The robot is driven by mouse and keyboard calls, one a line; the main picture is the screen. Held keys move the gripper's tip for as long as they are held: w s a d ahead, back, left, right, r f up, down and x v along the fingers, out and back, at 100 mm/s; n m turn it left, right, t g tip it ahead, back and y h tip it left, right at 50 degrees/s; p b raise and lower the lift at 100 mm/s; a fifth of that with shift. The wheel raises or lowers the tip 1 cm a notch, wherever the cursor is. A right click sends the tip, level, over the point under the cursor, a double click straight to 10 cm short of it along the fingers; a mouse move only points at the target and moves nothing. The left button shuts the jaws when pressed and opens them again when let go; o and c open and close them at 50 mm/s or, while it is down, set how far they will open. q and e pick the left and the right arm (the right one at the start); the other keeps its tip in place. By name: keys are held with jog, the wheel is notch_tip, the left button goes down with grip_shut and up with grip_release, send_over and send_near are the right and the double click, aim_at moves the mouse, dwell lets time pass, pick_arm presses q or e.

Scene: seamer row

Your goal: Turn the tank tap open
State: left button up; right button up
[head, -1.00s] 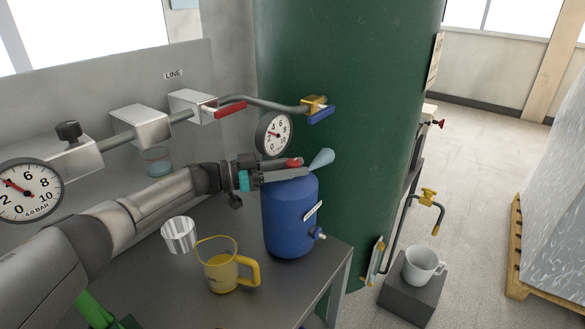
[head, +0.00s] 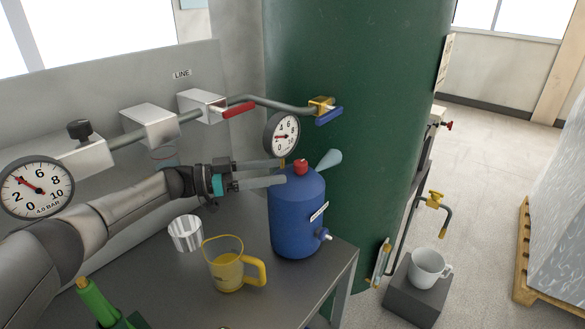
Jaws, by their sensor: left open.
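The big green tank (head: 345,60) stands behind the bench. A brass valve (head: 320,103) with a blue lever handle (head: 329,115) sits where the grey pipe meets the tank. A yellow tap (head: 434,198) with a bent spout stands low at right, above a white mug (head: 428,268). My left gripper (head: 283,172) is open and empty, its two fingers apart just left of the red cap (head: 302,167) on the blue canister (head: 298,215). It is below and left of the blue lever, clear of it. My right gripper is out of view.
A gauge (head: 282,134) hangs below the pipe, close above my fingers. A red lever (head: 238,109) is on the line valve. A yellow jug (head: 228,265) and metal cup (head: 186,233) stand on the bench (head: 180,300). A pale cone (head: 329,159) is behind the canister.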

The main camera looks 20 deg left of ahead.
pick_arm(q)
jog(key=v, duration=0.5)
dwell(0.4)
